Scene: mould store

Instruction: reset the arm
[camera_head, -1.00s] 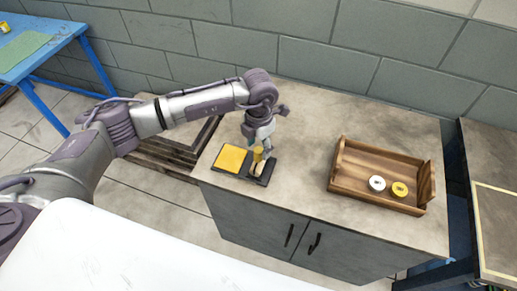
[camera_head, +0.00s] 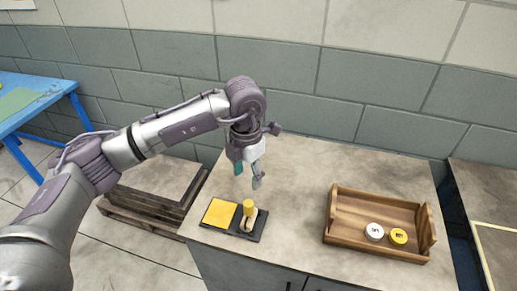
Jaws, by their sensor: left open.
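My left arm comes in from the left and reaches over the grey cabinet top. Its left gripper (camera_head: 248,180) is open and empty, pointing down above the counter. It is above and slightly behind a stamp with a yellow handle (camera_head: 249,209), apart from it. The stamp stands upright on the right part of a dark tray (camera_head: 246,236). A yellow pad (camera_head: 219,213) fills the left part of that tray. My right gripper is not in view.
A wooden tray (camera_head: 345,239) holds a white round piece (camera_head: 374,232) and a yellow round piece (camera_head: 398,236). A blue table (camera_head: 35,118) stands at the left, and wooden pallets (camera_head: 150,205) lie on the floor beside the cabinet. A block wall runs behind. The counter between the trays is clear.

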